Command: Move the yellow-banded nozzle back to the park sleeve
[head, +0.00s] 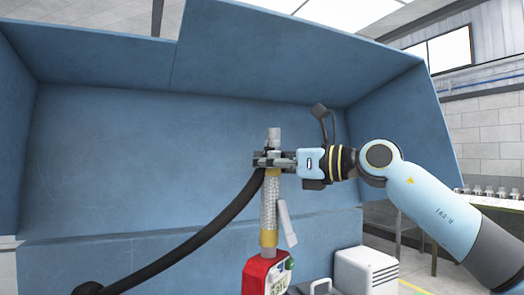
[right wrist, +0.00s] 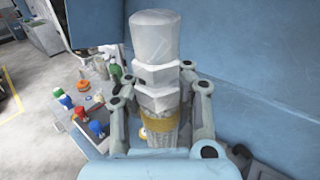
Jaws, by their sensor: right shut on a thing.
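The yellow-banded nozzle (head: 269,205) stands nearly upright in the head view, with a pale grey tip on top, a braided light shaft and yellow bands. A red body with a small display (head: 262,274) is at its lower end. My right gripper (head: 268,160) is shut on the nozzle near its upper end, just above the upper yellow band. In the right wrist view the nozzle (right wrist: 157,85) sits between both fingers, its grey tip pointing up in the picture. I cannot make out the park sleeve. My left gripper is not in view.
A blue panelled enclosure (head: 110,140) stands behind the nozzle. A thick black hose (head: 200,238) curves from lower left to beside the gripper. A white box (head: 366,272) is at the lower right. Several colored caps (right wrist: 85,115) show at left in the wrist view.

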